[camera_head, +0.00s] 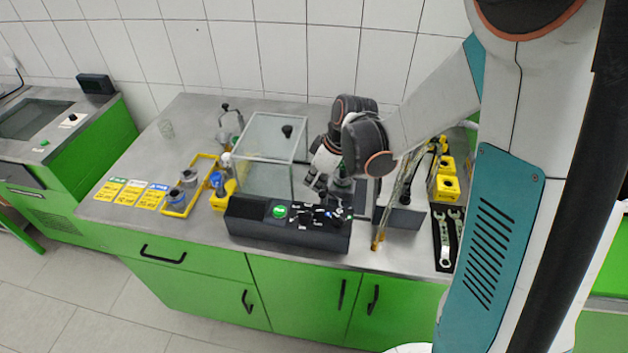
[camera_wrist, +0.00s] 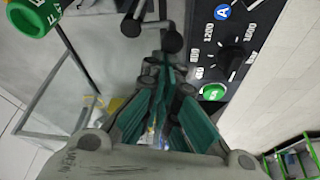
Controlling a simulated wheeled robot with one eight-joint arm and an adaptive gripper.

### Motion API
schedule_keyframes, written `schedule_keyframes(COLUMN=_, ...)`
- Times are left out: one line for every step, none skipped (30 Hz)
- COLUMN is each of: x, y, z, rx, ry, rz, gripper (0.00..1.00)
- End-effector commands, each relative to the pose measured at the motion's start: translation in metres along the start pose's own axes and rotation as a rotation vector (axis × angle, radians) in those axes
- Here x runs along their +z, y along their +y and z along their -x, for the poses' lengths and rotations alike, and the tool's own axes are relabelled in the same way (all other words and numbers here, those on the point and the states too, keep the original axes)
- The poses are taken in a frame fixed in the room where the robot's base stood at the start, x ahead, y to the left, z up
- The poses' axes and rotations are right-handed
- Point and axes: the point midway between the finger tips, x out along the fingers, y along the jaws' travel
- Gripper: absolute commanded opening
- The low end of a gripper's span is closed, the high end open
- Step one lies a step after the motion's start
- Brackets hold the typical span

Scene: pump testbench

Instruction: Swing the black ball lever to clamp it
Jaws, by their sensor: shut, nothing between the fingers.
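In the wrist view, a black ball (camera_wrist: 172,41) sits on the end of a lever just beyond my fingertips. A second dark rounded end (camera_wrist: 130,27) is to its left on a metal part. My gripper (camera_wrist: 168,72) has teal finger pads and is shut and empty, pointing towards the ball; I cannot tell whether it touches it. In the head view, my gripper (camera_head: 318,184) is low behind the black control panel (camera_head: 290,236), right of the glass box. The lever is too small and covered there to make out clearly.
The panel face (camera_wrist: 205,35) with its dial and green button (camera_wrist: 213,92) is close on the right of my fingers. The glass box (camera_head: 262,160) stands on the left. Yellow holders (camera_head: 447,187) and wrenches (camera_head: 445,240) lie to the right. The bench's left back is mostly clear.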

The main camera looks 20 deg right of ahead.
Motion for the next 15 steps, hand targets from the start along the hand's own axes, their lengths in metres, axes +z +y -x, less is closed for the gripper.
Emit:
schedule_keyframes(x=0.002, y=0.000, z=0.000, rx=-0.007, ry=-0.001, rz=0.017, gripper=0.00)
schedule_keyframes(x=0.002, y=0.000, z=0.000, rx=-0.012, ry=-0.001, rz=0.030, gripper=0.00)
schedule_keyframes(x=0.003, y=0.000, z=0.000, rx=-0.020, ry=0.000, rz=0.050, gripper=0.00)
schedule_keyframes(x=0.004, y=0.000, z=0.001, rx=-0.026, ry=0.000, rz=0.066, gripper=0.00)
schedule_keyframes(x=0.004, y=0.000, z=0.001, rx=-0.032, ry=0.000, rz=0.084, gripper=0.00)
schedule_keyframes(x=0.006, y=0.000, z=0.001, rx=-0.042, ry=-0.001, rz=0.110, gripper=0.00)
schedule_keyframes(x=0.007, y=0.000, z=0.001, rx=-0.050, ry=-0.001, rz=0.132, gripper=0.00)
schedule_keyframes(x=0.008, y=0.001, z=0.002, rx=-0.058, ry=0.000, rz=0.155, gripper=0.00)
schedule_keyframes(x=0.009, y=0.000, z=0.002, rx=-0.071, ry=0.000, rz=0.188, gripper=0.00)
schedule_keyframes(x=0.011, y=0.000, z=0.002, rx=-0.081, ry=0.000, rz=0.214, gripper=0.00)
schedule_keyframes(x=0.011, y=0.001, z=0.003, rx=-0.090, ry=0.001, rz=0.241, gripper=0.00)
schedule_keyframes(x=0.013, y=0.001, z=0.004, rx=-0.104, ry=0.000, rz=0.276, gripper=0.00)
schedule_keyframes(x=0.014, y=0.001, z=0.004, rx=-0.113, ry=0.000, rz=0.303, gripper=0.00)
schedule_keyframes(x=0.015, y=0.002, z=0.004, rx=-0.123, ry=0.000, rz=0.330, gripper=0.00)
schedule_keyframes(x=0.017, y=0.002, z=0.005, rx=-0.137, ry=0.000, rz=0.366, gripper=0.00)
